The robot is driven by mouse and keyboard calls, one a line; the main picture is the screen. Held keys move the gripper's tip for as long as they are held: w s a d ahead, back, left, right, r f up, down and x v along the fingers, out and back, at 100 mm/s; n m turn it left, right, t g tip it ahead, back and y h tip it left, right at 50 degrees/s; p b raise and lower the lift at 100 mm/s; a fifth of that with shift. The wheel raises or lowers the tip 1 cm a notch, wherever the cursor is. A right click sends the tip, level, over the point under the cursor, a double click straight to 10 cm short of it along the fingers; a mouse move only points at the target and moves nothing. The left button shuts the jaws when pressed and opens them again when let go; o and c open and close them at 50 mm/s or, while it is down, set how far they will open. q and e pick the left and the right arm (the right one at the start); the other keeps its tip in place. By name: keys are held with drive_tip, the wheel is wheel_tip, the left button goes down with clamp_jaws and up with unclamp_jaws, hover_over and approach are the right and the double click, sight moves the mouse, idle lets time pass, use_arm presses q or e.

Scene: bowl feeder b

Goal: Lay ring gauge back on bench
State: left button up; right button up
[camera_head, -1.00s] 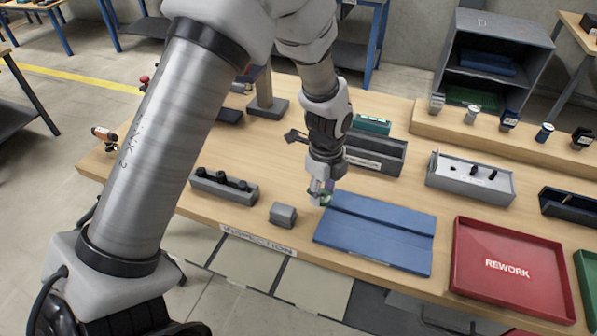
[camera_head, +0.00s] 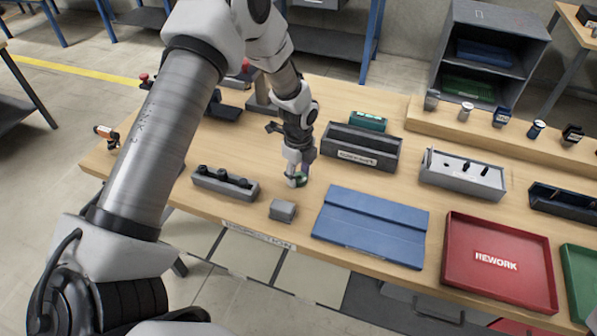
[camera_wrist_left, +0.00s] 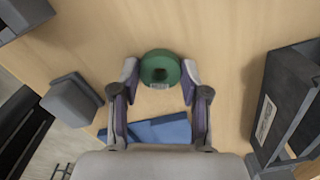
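The ring gauge (camera_wrist_left: 160,68) is a green ring with a dark central hole, between the two fingertips in the left wrist view. My left gripper (camera_wrist_left: 160,82) is shut on it, with a finger on each side. In the head view the ring (camera_head: 301,181) shows small and partly covered by my fingers. My left gripper (camera_head: 298,178) points down at the bench (camera_head: 252,140), left of the blue mat and behind the small grey block. I cannot tell whether the ring touches the wood. My right gripper is not in view.
The small grey block (camera_head: 283,210) and a grey pegged holder (camera_head: 225,184) stand at the front left. The blue mat (camera_head: 372,226) lies to the right, then the red rework tray (camera_head: 500,263). A dark labelled bin (camera_head: 360,148) stands behind. Bare wood surrounds the gripper.

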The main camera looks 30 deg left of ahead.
use_arm(q)
drive_tip(key=shift+o, duration=0.7)
drive_tip(key=shift+r, duration=0.25)
wheel_tip(320, 180, up, 12)
drive_tip(key=b, duration=0.2)
drive_tip(key=shift+f, duration=0.1)
idle(0.6)
